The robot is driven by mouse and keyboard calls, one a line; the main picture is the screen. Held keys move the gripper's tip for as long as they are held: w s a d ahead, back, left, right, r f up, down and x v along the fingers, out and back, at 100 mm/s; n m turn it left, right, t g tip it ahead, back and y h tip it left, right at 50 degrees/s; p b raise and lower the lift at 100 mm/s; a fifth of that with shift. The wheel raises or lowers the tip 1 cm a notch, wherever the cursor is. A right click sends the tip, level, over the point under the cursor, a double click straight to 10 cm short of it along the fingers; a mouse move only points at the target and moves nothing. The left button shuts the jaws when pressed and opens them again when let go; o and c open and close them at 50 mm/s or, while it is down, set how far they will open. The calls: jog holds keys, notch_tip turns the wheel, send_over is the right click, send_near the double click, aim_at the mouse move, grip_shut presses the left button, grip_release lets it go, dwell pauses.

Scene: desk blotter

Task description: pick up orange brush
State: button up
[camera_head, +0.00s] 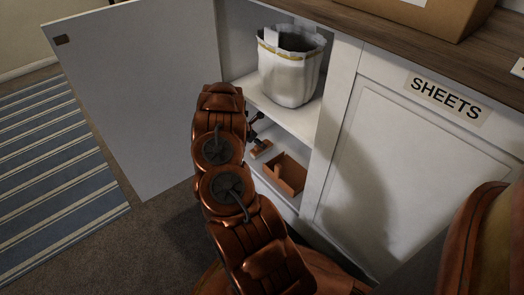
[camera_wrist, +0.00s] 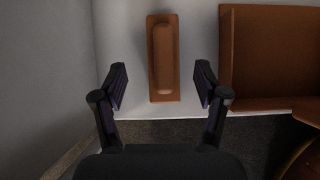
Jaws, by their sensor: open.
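The orange brush (camera_wrist: 163,60) lies on the white bottom shelf of the open cabinet. In the wrist view it is a long brown-orange block with a raised handle, pointing away from me. In the head view a part of the brush (camera_head: 262,149) shows just right of my arm. My gripper (camera_wrist: 160,84) is open and empty. Its two fingers stand apart on the left and right of the brush's near end in the wrist view; I cannot tell the height between them. In the head view the gripper (camera_head: 256,130) is mostly hidden behind my arm.
An orange-brown open box (camera_head: 290,178) stands right of the brush, close to my right finger (camera_wrist: 268,104). A white fabric bin (camera_head: 289,75) stands on the shelf above. The open cabinet door (camera_head: 140,90) is on the left. A closed "SHEETS" door (camera_head: 420,160) is on the right.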

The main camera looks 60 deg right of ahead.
jog(key=b+x, duration=0.1)
jog(key=x, duration=0.1)
jog(key=b+x, duration=0.1)
jog(key=x, duration=0.2)
jog(key=shift+s, duration=0.25)
jog(key=shift+d+f+b, duration=0.4)
jog(key=shift+f+b, duration=0.05)
jog(key=shift+f, duration=0.05)
jog(key=shift+c, duration=0.3)
grip_shut()
jog(key=shift+r, duration=0.1)
